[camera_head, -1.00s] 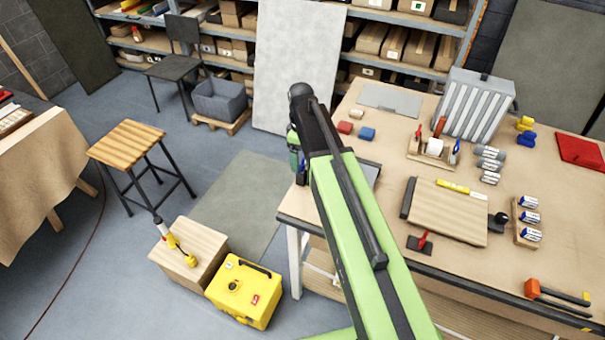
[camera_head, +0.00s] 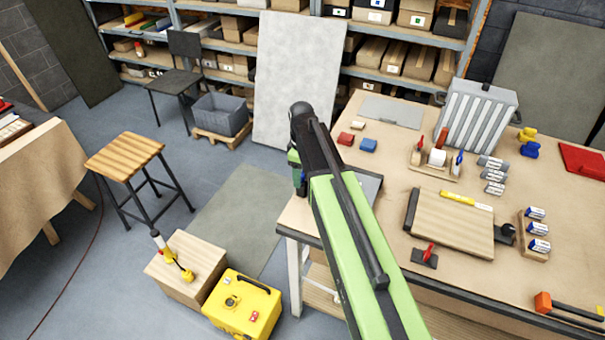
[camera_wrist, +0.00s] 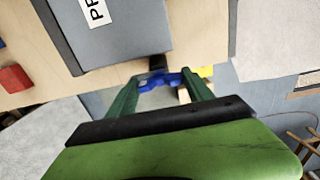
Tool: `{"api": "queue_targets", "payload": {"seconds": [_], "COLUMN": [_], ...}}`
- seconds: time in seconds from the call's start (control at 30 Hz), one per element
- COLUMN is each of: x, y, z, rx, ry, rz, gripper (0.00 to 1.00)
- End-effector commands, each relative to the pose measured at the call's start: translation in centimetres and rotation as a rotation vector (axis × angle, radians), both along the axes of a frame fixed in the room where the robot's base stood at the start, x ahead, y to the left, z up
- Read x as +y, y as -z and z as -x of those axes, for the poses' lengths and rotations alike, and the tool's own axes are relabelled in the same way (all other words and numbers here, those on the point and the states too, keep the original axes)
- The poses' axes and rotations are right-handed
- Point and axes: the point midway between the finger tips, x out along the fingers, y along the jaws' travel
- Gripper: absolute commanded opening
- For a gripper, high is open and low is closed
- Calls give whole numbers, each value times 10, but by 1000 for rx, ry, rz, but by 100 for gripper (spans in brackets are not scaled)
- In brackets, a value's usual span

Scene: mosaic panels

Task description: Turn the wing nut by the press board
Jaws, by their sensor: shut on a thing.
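The wing nut (camera_wrist: 153,86) is blue and shows in the wrist view at the end of a short black stud, beside the edge of a grey press board (camera_wrist: 120,45). The board carries a white label whose text is only partly in view. My gripper (camera_wrist: 160,79) has its two green fingers on either side of the nut, shut on it. In the head view, a corner of the grey board (camera_head: 369,187) shows at the near left edge of the workbench. My arm hides most of it, and the nut is mostly hidden there.
The workbench (camera_head: 455,277) holds a wooden board (camera_head: 452,225), a red-handled clamp (camera_head: 428,255) and coloured blocks. A yellow case (camera_head: 243,305) and a wooden box (camera_head: 172,285) stand on the floor to the left. A stool (camera_head: 125,155) stands farther left, with open floor between.

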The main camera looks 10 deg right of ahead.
Motion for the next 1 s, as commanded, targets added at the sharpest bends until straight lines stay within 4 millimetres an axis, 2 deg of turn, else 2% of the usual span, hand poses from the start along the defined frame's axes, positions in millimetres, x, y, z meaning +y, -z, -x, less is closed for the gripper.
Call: {"api": "queue_targets", "payload": {"seconds": [0.27, 0.47, 1.0], "x": [0, -1, -1], "y": [0, 0, 0], "z": [0, 0, 0], "rx": [0, 0, 1], "ry": [38, 145, 643], "rz": [0, 0, -1], "gripper": [20, 20, 20]}}
